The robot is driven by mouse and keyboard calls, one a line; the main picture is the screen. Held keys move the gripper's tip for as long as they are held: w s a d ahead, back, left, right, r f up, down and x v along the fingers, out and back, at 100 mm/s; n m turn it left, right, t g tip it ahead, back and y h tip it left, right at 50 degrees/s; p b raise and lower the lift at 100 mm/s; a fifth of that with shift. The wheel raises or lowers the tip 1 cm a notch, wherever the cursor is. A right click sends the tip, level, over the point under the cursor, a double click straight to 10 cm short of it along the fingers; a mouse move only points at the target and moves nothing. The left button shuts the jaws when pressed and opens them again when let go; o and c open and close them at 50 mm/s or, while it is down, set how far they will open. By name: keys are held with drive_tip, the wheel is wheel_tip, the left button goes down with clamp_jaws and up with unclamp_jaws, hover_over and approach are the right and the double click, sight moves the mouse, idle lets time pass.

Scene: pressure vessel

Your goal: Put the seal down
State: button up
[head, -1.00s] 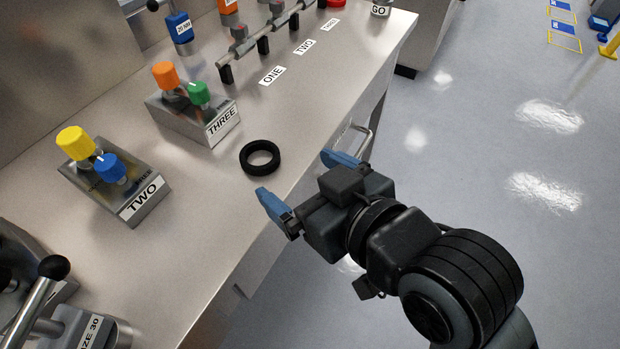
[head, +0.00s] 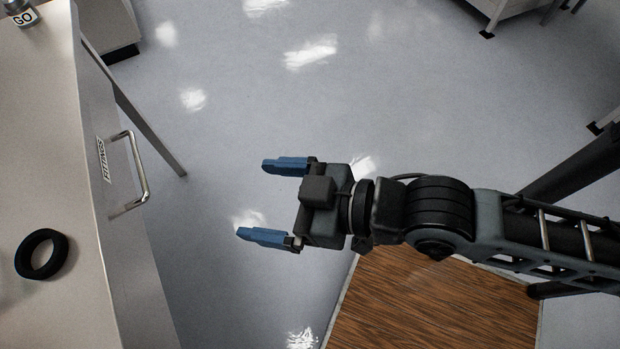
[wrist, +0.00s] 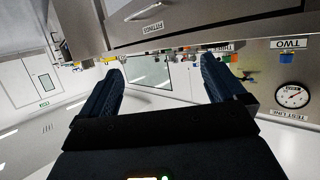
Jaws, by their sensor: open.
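The seal is a black ring (head: 42,254) lying flat on the metal bench top (head: 45,130) at the left of the head view, near the bench's front edge. My gripper (head: 268,201) is open and empty, over the floor to the right of the bench. Its blue fingers point left toward the bench front and are well apart from the seal. In the wrist view my gripper's two fingers (wrist: 160,85) are spread with nothing between them. I cannot make out the seal in the wrist view.
A drawer labelled FITTINGS with a metal handle (head: 138,172) is in the bench front, between the bench top and my gripper. The grey floor is clear around my gripper. A gauge (wrist: 291,96) shows in the wrist view.

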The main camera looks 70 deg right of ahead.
drive_tip(key=s+d+r+m+h, duration=0.1)
drive_tip(key=s+d, duration=0.1)
drive_tip(key=s, duration=0.4)
drive_tip(key=s+d+r+h, duration=0.1)
drive_tip(key=s+d, duration=0.1)
drive_tip(key=s, duration=0.5)
drive_tip(key=shift+d+r+m+t, duration=0.25)
drive_tip(key=shift+r+m+t, duration=0.05)
drive_tip(key=shift+m+t, duration=0.1)
drive_tip(key=shift+s, duration=0.1)
